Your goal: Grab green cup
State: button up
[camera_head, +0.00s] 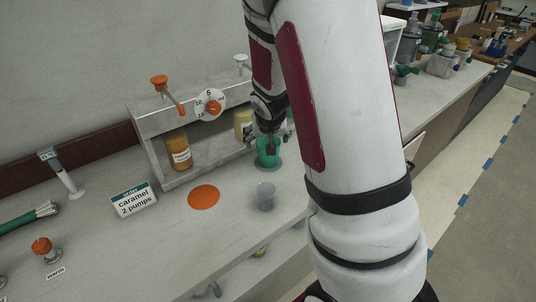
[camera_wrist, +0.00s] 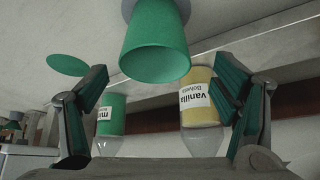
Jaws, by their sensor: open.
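The green cup (camera_head: 268,158) stands on the counter in front of the dispenser rack, on a grey round spot. It is large at the top middle of the wrist view (camera_wrist: 155,48), its open rim toward the bottom of that picture. My gripper (camera_head: 269,143) is at the cup in the head view, its fingers partly hidden by my arm. In the wrist view my gripper (camera_wrist: 158,85) is open, with a finger on either side and the cup between and beyond them. I cannot tell whether the fingers touch it.
A clear cup (camera_head: 265,196) stands near the counter front, beside an orange disc (camera_head: 204,197). The rack (camera_head: 160,130) holds a caramel-coloured bottle (camera_head: 179,152). An order sign (camera_head: 134,200) stands left.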

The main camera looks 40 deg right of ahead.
jog(key=x, duration=0.3)
jog(key=shift+d, duration=0.45)
jog(key=shift+w+d+f, duration=0.2)
jog(key=shift+w+f, duration=0.2)
jog(key=shift+f, duration=0.2)
jog(key=c, duration=1.1)
